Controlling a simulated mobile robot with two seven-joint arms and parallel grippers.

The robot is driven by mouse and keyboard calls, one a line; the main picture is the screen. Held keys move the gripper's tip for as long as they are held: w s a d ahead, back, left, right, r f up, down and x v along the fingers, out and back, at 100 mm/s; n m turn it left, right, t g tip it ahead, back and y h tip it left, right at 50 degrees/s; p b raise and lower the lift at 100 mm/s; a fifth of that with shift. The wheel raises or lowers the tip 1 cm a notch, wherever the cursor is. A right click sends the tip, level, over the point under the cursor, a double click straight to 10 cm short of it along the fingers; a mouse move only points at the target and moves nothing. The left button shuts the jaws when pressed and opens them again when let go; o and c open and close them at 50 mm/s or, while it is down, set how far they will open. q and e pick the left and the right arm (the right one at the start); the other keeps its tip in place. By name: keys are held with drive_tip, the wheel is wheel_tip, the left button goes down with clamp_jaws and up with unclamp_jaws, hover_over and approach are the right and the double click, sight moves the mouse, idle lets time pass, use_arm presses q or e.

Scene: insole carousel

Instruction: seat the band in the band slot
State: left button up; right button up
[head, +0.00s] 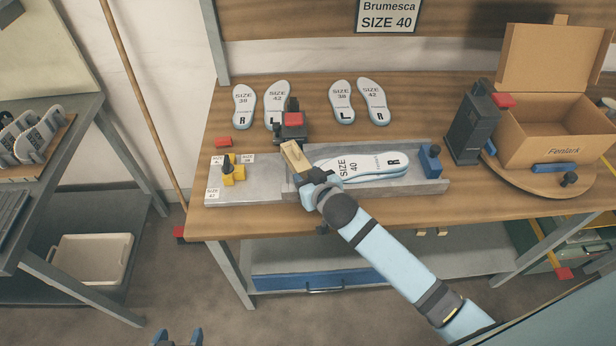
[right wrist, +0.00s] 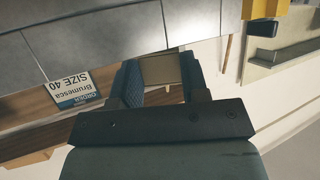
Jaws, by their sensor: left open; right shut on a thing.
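The band (head: 294,157) is a small tan piece at the left end of the grey tray (head: 440,187). My right gripper (head: 306,174) is shut on it; in the right wrist view the band (right wrist: 160,70) shows between the two blue fingers. The band slot cannot be made out for certain; my gripper and the band cover that end of the tray. A stack of pale blue insoles marked SIZE 40 R (head: 365,165) lies in the tray, right of my right gripper. My left gripper (head: 178,338) is open and empty at the bottom edge, well away from the table.
A black and red device (head: 291,122) stands just behind the band. A yellow piece (head: 232,173) sits on the grey plate at left. Loose insoles (head: 244,106) lie behind. A blue block (head: 430,160) closes the tray's right end. An open carton (head: 550,125) stands at right.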

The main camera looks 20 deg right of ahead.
drive_tip(key=shift+s+f, duration=0.15)
drive_tip(key=shift+f, duration=0.45)
drive_tip(key=o, duration=0.9)
drive_tip(key=shift+f, duration=0.15)
drive_tip(key=shift+s+f, duration=0.1)
drive_tip(key=shift+s, duration=0.05)
drive_tip(key=shift+a+b, duration=0.1)
drive_tip(key=shift+b, duration=0.2)
drive_tip(key=shift+r, duration=0.4)
drive_tip(key=r+v, duration=0.1)
drive_tip(key=v, duration=1)
drive_tip(key=s+f, duration=0.4)
drive_tip(key=f, duration=0.1)
drive_tip(key=s+f+n+g+y, duration=0.1)
drive_tip(key=s+f, duration=0.3)
drive_tip(key=f, duration=0.1)
drive_tip(key=s+f+g, duration=0.1)
drive_tip(key=s+f, duration=0.4)
drive_tip(key=shift+f+n+y, duration=0.15)
drive_tip(key=shift+n+y, duration=0.25)
